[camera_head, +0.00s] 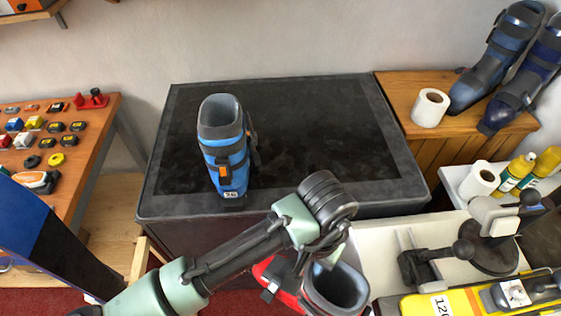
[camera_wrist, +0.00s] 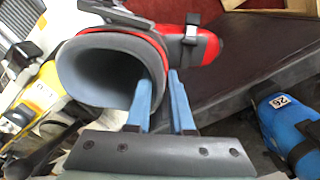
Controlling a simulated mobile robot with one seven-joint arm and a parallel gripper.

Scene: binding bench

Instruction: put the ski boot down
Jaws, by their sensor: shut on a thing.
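A red and grey ski boot (camera_head: 275,279) hangs below my wrist in the head view, in front of the dark bench, its open top facing up. In the wrist view the boot (camera_wrist: 208,46) lies across the upper middle with its grey cuff opening toward the camera. My gripper (camera_wrist: 162,88) is shut on the cuff's edge, with its blue fingers close together. A blue ski boot (camera_head: 222,150) with a tag reading 26 stands upright on the black-topped bench (camera_head: 330,130); it also shows in the wrist view (camera_wrist: 285,120). The red boot's sole is hidden in the head view.
The bench top right of the blue boot is clear. A wooden cabinet at right holds a paper roll (camera_head: 430,108) and dark blue boots (camera_head: 497,60). A white bench with a clamp and yellow ski (camera_head: 420,305) is front right. An orange table (camera_head: 75,170) with small items is left.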

